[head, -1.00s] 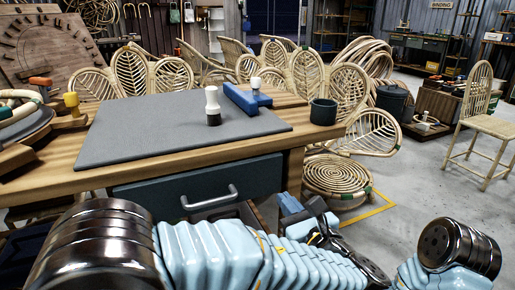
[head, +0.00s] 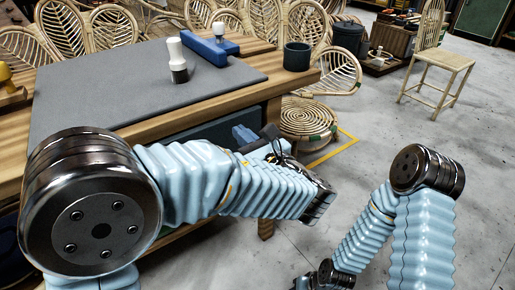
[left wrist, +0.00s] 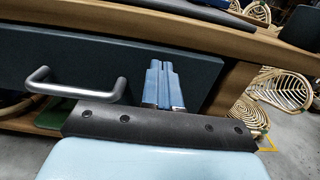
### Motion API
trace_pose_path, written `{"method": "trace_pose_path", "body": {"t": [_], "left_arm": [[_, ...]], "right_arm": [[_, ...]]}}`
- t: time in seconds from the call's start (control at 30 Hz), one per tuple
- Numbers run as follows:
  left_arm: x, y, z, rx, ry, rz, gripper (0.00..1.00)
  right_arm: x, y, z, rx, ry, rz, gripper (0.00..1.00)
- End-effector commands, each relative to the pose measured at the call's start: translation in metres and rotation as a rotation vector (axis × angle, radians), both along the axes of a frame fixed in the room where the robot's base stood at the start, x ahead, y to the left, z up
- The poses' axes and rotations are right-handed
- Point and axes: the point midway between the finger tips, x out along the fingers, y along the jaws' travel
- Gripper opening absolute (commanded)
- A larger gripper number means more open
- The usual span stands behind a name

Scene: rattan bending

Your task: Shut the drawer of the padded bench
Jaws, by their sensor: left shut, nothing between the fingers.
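The padded bench is a wooden table with a grey pad (head: 130,95) on top. Its drawer has a dark blue-grey front (head: 220,127) under the tabletop edge, mostly hidden by my left arm in the head view. In the left wrist view the drawer front (left wrist: 110,62) fills the upper middle, with a grey bar handle (left wrist: 75,82) at left. My left gripper (left wrist: 158,66) is shut and empty, its blue fingers pointing at the front, right of the handle. It also shows in the head view (head: 243,134). I cannot tell whether the fingertips touch or how far the drawer stands out.
On the bench stand a white-handled tool (head: 177,58), a blue block (head: 209,48) and a dark green cup (head: 297,56). Rattan chair backs (head: 262,20) and a coiled rattan seat (head: 308,116) stand behind. The floor (head: 395,130) at right is mostly clear.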

Motion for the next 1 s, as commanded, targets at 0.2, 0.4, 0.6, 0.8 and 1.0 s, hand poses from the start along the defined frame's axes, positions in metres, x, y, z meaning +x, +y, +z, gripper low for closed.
{"method": "trace_pose_path", "body": {"t": [0.2, 0.4, 0.6, 0.8, 1.0], "left_arm": [[0.022, 0.015, 0.0, 0.001, -0.001, 0.002, 0.0], [0.027, 0.018, 0.0, 0.0, 0.0, 0.0, 0.0], [0.026, 0.018, 0.0, 0.001, -0.001, 0.0, 0.0], [0.038, 0.026, 0.003, 0.001, 0.0, 0.003, 0.0], [0.05, 0.035, 0.001, 0.002, -0.002, 0.003, 0.0]], "right_arm": [[0.0, 0.0, -0.002, 0.001, 0.0, 0.0, 0.43], [0.0, 0.0, -0.002, 0.001, 0.001, 0.0, 0.43], [0.0, 0.0, -0.002, 0.001, 0.001, 0.0, 0.43], [0.0, 0.0, 0.006, 0.0, -0.001, 0.0, 0.43], [0.0, -0.001, 0.008, -0.002, -0.001, -0.001, 0.43]]}}
